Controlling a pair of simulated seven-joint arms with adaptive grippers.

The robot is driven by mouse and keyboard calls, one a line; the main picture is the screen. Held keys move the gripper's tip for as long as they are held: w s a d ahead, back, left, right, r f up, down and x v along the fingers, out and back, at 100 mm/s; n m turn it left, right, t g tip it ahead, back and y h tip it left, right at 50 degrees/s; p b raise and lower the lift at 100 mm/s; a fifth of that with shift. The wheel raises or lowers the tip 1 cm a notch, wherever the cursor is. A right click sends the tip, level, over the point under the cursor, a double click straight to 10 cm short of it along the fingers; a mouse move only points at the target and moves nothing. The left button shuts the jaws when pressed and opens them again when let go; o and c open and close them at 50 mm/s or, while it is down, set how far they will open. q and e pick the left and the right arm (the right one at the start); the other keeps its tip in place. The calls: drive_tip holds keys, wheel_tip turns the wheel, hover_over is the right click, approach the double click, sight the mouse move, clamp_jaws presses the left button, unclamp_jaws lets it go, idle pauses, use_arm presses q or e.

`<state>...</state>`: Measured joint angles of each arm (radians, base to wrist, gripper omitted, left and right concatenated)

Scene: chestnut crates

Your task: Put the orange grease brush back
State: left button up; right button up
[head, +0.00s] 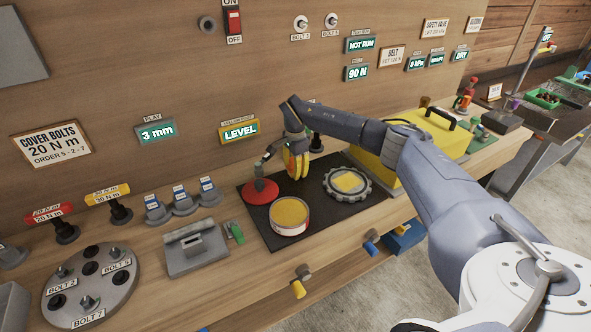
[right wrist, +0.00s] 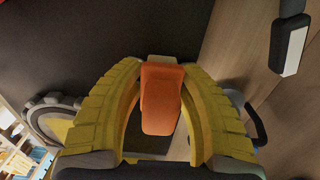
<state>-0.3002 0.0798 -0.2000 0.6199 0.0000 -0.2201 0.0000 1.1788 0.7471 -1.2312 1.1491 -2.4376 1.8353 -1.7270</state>
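In the right wrist view the orange grease brush (right wrist: 161,98) shows as an orange handle between my right gripper's yellow fingers (right wrist: 163,68). In the head view my right gripper (head: 296,172) points down over the black mat (head: 318,209), behind the grease tin; the brush cannot be made out there. The round tin (head: 289,231) holds yellow grease. A grey gear (head: 364,194) with a yellow centre lies to its right. My left gripper is not in view.
A yellow case (head: 432,138) stands at the right. A grey bolt plate (head: 118,291) and a grey block (head: 197,263) are on the left of the bench. The panel rises behind.

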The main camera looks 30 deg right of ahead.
drive_tip(key=o, duration=0.4)
wheel_tip(320, 180, up, 12)
drive_tip(key=shift+r, duration=0.2)
idle(0.5)
